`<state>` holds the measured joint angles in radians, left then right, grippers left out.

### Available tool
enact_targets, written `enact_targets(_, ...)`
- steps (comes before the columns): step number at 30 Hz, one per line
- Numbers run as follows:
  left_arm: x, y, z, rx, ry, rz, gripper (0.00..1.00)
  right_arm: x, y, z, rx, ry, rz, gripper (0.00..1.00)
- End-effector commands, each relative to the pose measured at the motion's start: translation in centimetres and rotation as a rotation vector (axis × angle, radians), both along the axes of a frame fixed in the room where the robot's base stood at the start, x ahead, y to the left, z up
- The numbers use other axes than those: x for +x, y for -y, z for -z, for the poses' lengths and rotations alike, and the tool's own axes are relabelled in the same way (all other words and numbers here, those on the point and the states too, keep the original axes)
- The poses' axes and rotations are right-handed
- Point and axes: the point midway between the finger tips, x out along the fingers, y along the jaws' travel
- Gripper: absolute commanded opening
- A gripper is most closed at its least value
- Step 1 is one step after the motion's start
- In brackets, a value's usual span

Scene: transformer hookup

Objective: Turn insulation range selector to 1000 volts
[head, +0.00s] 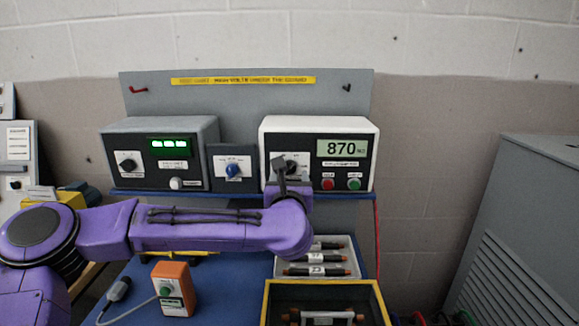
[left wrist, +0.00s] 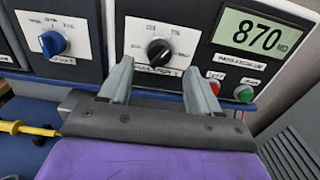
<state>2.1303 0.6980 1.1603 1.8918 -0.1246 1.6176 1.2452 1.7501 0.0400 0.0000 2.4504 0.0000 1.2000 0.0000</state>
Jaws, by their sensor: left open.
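The insulation range selector (left wrist: 159,51) is a black knob with a white pointer mark on the white-cased meter (head: 318,122). In the left wrist view the mark points up and slightly right; the scale lettering is too small to read. The meter's display (left wrist: 259,42) reads 870. My left gripper (left wrist: 158,82) is open, its two grey fingers pointing at the panel on either side of and just below the knob, apart from it as far as I can tell. In the head view the left gripper (head: 292,176) covers part of the knob. My right gripper is not in view.
Red (head: 327,184) and green (head: 354,184) buttons sit right of the knob. A blue selector (head: 233,170) and a grey unit with a green display (head: 170,147) stand to the left. Below are a fuse tray (head: 352,247), a yellow-rimmed box (head: 376,290) and an orange handheld box (head: 174,288).

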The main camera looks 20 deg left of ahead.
Motion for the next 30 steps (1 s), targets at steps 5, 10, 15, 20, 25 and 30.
enact_targets(5,3.1,-0.9,-0.3,0.000,-0.002,-0.002,0.63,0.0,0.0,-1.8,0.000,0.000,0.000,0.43)
enact_targets(10,4.1,-1.3,0.0,0.000,-0.001,-0.002,0.63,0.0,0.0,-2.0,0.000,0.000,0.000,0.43)
enact_targets(15,4.1,-1.4,0.1,0.000,0.000,-0.003,0.63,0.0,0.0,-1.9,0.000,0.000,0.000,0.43)
enact_targets(20,4.1,-1.4,0.0,0.000,0.000,-0.003,0.23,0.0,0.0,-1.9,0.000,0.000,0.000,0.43)
enact_targets(25,4.1,-1.4,0.0,0.001,0.000,-0.004,0.07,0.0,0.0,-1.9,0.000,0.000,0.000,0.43)
enact_targets(30,4.1,-1.4,0.0,0.020,-0.006,-0.004,0.07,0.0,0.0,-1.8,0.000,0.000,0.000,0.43)
